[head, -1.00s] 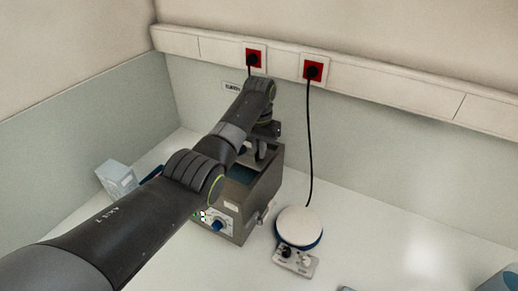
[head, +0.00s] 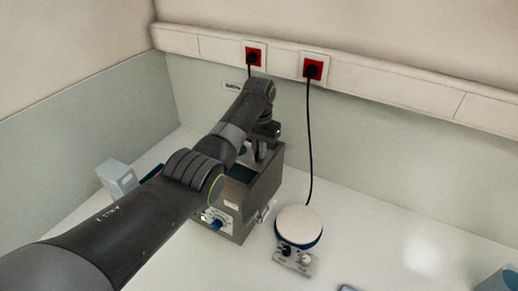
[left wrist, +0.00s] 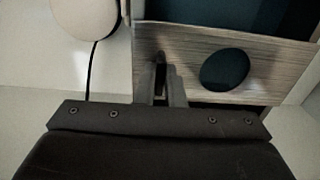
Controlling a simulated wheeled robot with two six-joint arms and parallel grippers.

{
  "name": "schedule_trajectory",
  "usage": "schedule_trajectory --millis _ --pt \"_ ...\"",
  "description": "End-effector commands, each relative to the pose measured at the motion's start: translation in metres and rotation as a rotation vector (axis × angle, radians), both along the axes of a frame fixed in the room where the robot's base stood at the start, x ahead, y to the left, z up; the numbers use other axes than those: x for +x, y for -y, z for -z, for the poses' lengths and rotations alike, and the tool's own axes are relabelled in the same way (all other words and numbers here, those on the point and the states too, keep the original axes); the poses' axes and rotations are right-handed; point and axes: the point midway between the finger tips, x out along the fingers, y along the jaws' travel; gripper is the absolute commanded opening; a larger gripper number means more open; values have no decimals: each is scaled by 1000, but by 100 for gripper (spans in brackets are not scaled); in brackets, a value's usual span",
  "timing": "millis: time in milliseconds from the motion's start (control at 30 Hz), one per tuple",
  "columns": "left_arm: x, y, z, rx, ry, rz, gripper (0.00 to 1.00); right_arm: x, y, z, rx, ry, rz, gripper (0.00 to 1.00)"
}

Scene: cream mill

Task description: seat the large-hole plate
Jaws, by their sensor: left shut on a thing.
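The large-hole plate (left wrist: 285,72) is a brushed-metal sheet with one big round hole, through which dark teal shows. My left gripper (left wrist: 161,82) is shut on the plate, beside the hole. In the left wrist view the plate spans the opening of a metal bath (left wrist: 137,10), slightly skewed to its rim. I cannot tell whether it rests on the rim. In the head view the bath (head: 262,192) is a box with a blue knob, and my left gripper (head: 259,152) points down at its back end. The arm hides part of the bath. My right gripper is not in view.
A round white-topped hotplate (head: 299,226) stands right of the bath; its black cable (head: 310,140) runs up to a wall socket. A pale clear box (head: 117,179) stands at the left. The wall is close behind the bath. The counter at right is mostly clear.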

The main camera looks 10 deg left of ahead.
Motion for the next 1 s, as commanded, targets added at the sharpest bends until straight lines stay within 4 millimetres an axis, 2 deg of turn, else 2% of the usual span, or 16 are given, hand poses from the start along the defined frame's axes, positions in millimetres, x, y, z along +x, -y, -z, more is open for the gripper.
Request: schedule_trajectory --millis 467,500,633,667,867,1000 --pt "0 0 3 1 1 0 0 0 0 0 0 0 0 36" --pt "0 0 3 1 1 0 14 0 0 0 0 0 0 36" --pt "0 0 3 0 1 0 31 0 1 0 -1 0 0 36" --pt "0 0 3 0 1 0 34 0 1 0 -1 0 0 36" --pt "0 0 4 0 0 0 35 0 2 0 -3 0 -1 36" --pt "0 0 4 0 0 0 54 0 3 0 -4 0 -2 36"
